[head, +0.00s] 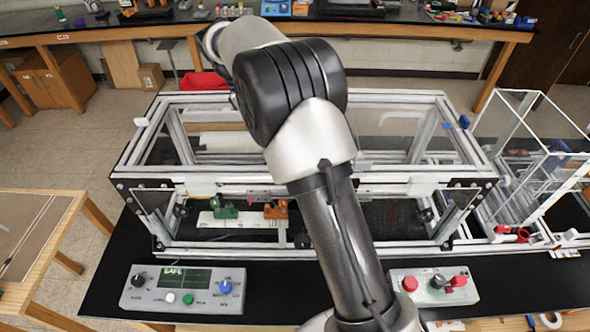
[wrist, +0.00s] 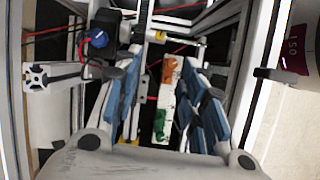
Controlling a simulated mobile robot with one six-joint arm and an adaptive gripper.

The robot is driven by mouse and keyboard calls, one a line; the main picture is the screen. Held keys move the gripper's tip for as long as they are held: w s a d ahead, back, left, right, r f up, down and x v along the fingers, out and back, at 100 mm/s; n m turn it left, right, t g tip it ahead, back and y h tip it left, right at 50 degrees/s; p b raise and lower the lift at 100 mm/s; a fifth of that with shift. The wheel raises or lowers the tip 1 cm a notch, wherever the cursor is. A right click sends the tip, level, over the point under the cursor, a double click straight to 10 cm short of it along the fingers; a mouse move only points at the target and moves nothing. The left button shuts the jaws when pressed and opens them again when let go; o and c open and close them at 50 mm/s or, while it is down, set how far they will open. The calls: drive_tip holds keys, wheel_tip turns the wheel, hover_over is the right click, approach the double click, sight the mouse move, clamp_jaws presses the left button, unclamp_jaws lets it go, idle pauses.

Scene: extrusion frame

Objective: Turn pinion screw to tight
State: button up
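My gripper (wrist: 160,88) shows in the wrist view with its two blue-padded fingers wide apart and nothing between them. Beyond the gap, inside the frame, lie an orange block (wrist: 168,70) and a green block (wrist: 160,122) on a white strip (wrist: 167,97). In the head view the green block (head: 223,210) and orange block (head: 276,210) sit low inside the metal extrusion frame (head: 190,187). My arm hides part of the frame, and the gripper does not show there. I cannot clearly make out the pinion screw or its setting in either view.
A blue knob (wrist: 99,39) and red wires are at the upper left in the wrist view, close to frame bars. Two control boxes, left (head: 183,291) and right (head: 434,286), stand on the black table (head: 530,285). A clear-walled rig (head: 530,150) stands at right.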

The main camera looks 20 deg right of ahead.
drive_tip(key=b+x, duration=0.3)
drive_tip(key=x, duration=1.4)
drive_tip(key=shift+s+d+f, duration=0.1)
drive_tip(key=shift+s+f, duration=0.05)
drive_tip(key=shift+f, duration=0.1)
drive_tip(key=shift+c, duration=0.2)
clamp_jaws()
